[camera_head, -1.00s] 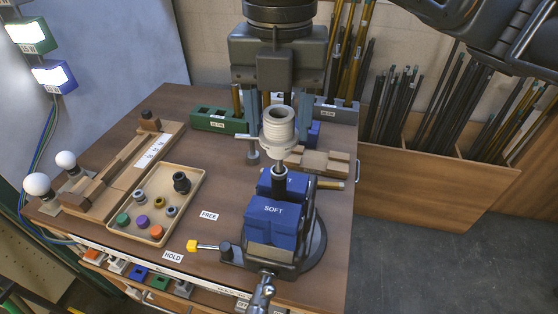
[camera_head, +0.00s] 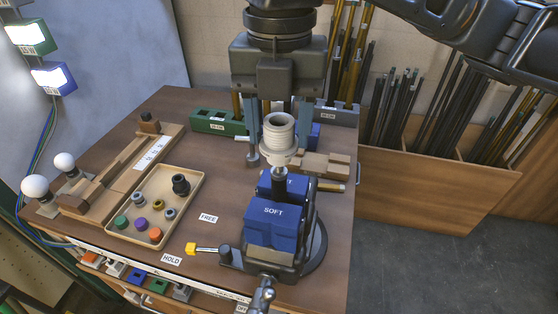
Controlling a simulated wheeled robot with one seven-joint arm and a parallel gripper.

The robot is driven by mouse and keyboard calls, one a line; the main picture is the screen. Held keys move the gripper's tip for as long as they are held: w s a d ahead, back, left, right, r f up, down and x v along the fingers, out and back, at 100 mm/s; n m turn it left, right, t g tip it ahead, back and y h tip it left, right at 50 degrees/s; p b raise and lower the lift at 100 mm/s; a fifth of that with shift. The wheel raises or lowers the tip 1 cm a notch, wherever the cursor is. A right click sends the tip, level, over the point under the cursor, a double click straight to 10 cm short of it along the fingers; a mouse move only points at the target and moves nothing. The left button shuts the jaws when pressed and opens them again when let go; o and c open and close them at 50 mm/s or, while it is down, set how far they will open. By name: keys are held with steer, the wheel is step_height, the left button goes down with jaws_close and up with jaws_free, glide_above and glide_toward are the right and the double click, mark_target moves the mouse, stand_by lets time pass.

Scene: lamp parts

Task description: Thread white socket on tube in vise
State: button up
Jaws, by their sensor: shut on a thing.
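The white ribbed socket (camera_head: 279,137) is upright between the fingers of my gripper (camera_head: 278,153), which is shut on it. It is directly above the vise (camera_head: 272,222). The tube (camera_head: 280,173) stands upright in the vise, between its blue soft jaws marked SOFT (camera_head: 272,212). Only a short grey upper end and a dark part of the tube show. The socket's narrower lower end is in line with the tube's top and very close to it. I cannot tell whether they touch or whether any thread has caught.
A tray (camera_head: 118,218) of several small coloured parts is left of the vise. A yellow-tipped handle (camera_head: 191,248) sticks out left from the vise. A green block (camera_head: 219,122) and wooden blocks (camera_head: 325,165) lie behind. Open tabletop surrounds the FREE label (camera_head: 208,217).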

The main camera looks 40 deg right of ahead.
steer(key=shift+f, duration=0.35)
stand_by(0.8)
steer(key=o, duration=0.5)
steer(key=shift+c, duration=0.2)
steer(key=c, duration=0.7)
steer(key=shift+f, duration=0.2)
steer(key=shift+s, duration=0.1)
steer(key=m+p, duration=0.1)
steer(key=m, duration=0.2)
steer(key=shift+s+m+p, duration=0.1)
steer(key=shift+m+p, duration=0.95)
steer(key=shift+m, duration=0.85)
